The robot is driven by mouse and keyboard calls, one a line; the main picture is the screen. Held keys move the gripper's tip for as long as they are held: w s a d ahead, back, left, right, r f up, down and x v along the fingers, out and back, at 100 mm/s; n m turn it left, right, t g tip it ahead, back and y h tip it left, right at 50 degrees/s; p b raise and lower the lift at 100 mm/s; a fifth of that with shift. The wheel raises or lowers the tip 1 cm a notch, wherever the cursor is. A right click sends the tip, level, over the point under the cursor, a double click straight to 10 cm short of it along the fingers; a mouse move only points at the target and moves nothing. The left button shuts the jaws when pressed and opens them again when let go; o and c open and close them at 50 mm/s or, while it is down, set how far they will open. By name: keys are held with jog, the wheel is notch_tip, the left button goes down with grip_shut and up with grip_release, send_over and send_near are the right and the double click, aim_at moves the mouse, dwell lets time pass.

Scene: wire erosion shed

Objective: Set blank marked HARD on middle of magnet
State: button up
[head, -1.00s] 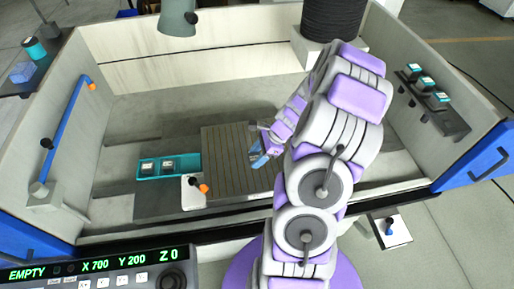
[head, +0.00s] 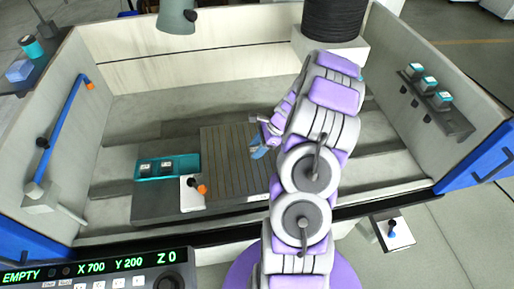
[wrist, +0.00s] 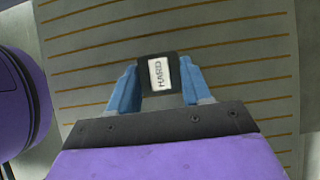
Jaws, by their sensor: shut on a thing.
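The blank marked HARD (wrist: 158,75) is a small dark block with a white label, held between the blue fingertips of my gripper (wrist: 160,87). The magnet is a ribbed grey-brown plate with thin lines (wrist: 225,60), and it fills most of the wrist view behind the blank. In the head view the magnet (head: 222,165) lies on the machine bed, and my gripper (head: 259,152) is over its right part. The held blank is not clearly visible there. I cannot tell whether the blank touches the magnet.
A teal tray (head: 194,158) with two dark blanks (head: 157,166) stands left of the magnet. A pale block with an orange-tipped lever (head: 190,195) sits at the magnet's front left. A shelf with several teal-topped items (head: 440,97) is on the right wall.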

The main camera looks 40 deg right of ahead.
jog(key=shift+d, duration=0.2)
jog(key=o, duration=1.3)
jog(key=shift+a, duration=0.25)
jog(key=shift+o, duration=0.2)
